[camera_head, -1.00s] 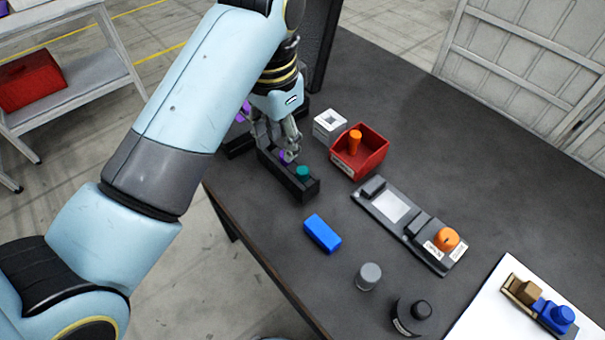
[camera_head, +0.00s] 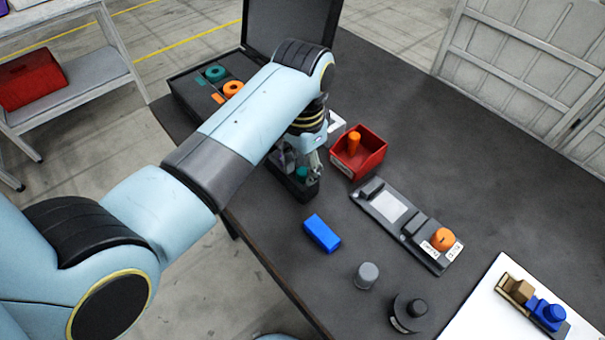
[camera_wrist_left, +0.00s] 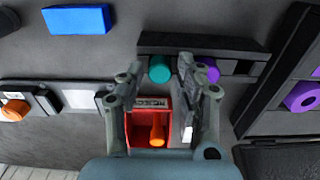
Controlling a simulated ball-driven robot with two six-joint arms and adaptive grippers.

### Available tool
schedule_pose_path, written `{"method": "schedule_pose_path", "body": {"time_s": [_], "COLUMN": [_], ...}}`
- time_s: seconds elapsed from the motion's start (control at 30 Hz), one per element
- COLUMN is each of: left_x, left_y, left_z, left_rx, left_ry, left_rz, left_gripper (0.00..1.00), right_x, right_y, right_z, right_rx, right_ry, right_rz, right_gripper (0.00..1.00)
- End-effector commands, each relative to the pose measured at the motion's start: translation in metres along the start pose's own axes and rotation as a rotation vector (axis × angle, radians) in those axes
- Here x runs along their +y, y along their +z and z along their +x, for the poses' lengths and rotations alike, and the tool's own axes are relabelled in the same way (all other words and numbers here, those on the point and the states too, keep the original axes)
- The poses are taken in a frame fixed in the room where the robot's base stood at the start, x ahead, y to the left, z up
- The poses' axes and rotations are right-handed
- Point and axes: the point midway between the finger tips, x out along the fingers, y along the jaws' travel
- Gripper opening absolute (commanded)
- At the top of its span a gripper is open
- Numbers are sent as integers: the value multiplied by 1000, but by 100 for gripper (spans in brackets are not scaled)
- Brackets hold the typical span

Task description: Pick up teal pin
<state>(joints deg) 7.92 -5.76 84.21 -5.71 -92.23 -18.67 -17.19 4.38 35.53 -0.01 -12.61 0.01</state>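The teal pin (camera_head: 302,173) stands in the dark pin rack (camera_head: 304,193), near its front end in the head view. My left gripper (camera_head: 300,166) is over it, pointing down. In the left wrist view the teal pin (camera_wrist_left: 160,69) shows between the two spread fingertips of the left gripper (camera_wrist_left: 160,72), closer to the left one. The gripper is open, with a gap on both sides of the pin. I cannot tell how far the tips are above the rack. A purple pin (camera_wrist_left: 208,71) stands beside it in the rack, by the right finger. My right gripper is not in view.
A red bin (camera_head: 372,158) with an orange pin (camera_head: 354,143) is close right of the gripper. A blue block (camera_head: 322,233), a grey cylinder (camera_head: 367,275) and a grey fixture (camera_head: 390,208) lie nearby. An open dark case (camera_head: 190,98) stands behind my arm.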

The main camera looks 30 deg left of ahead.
Motion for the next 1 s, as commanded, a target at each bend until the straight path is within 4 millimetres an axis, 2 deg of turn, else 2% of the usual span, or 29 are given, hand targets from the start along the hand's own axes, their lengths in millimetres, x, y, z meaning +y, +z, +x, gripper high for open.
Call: {"method": "schedule_pose_path", "body": {"time_s": [0.27,0.53,1.0], "left_x": [0,0,-2], "left_y": [0,0,-5], "left_z": [4,4,-2], "left_rx": [1,1,2], "left_ry": [0,0,0], "left_rz": [0,0,-1], "left_gripper": [34,0,0], "right_x": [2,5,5], "right_y": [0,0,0], "right_z": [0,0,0], "right_rx": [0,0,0], "right_ry": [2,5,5], "right_rz": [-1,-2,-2], "right_gripper": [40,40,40]}}
